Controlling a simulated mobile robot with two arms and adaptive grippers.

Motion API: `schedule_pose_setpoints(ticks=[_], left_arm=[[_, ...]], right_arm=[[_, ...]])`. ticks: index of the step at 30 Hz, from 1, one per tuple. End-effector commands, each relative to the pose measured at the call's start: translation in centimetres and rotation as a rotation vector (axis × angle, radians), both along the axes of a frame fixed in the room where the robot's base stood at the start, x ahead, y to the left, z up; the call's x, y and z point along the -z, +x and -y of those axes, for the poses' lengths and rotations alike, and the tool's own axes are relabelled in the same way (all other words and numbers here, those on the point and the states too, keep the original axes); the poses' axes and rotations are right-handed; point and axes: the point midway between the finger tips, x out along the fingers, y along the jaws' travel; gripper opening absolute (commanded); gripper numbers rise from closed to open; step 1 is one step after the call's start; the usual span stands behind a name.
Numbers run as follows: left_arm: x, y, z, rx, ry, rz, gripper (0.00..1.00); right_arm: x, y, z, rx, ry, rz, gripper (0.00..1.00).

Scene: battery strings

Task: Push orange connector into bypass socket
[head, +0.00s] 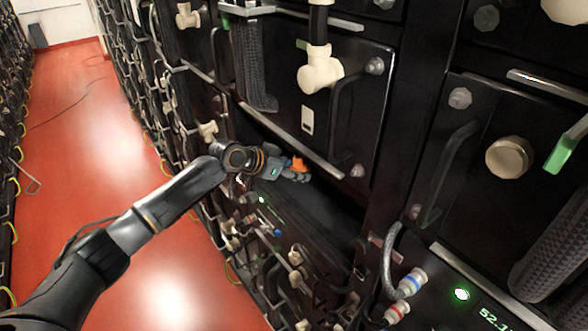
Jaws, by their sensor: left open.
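My left arm reaches in from the lower left, and my left gripper (290,174) is at the dark gap below the middle battery module. The gripper is small in view and open. A small orange piece, seemingly the orange connector (299,163), shows right at its fingers. I cannot tell whether it touches them or sits behind them. No cable from it can be made out. I cannot pick out the bypass socket; it may be hidden in the dark gap or behind the gripper. My right gripper is not in view.
The middle battery module (345,120) has a black handle and a cream cap fitting (318,70). A right-hand module (500,160) stands nearer. The red aisle floor (75,190) at left is mostly free.

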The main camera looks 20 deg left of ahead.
Motion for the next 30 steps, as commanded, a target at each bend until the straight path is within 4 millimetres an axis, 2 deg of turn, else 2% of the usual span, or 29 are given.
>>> schedule_pose_setpoints(ticks=[8,15,21,30], left_arm=[[-1.1,-1.4,-1.2,-0.001,0.003,0.001,0.60],[-4.1,-4.9,-3.8,0.000,0.003,0.001,0.60],[-5.9,-7.0,-5.5,-0.002,0.002,0.000,0.60],[-6.8,-7.9,-6.0,0.001,-0.001,0.000,0.60]], right_arm=[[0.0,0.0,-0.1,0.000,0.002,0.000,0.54],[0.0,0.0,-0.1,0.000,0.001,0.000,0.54],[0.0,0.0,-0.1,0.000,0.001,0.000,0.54],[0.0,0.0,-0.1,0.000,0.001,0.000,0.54]])
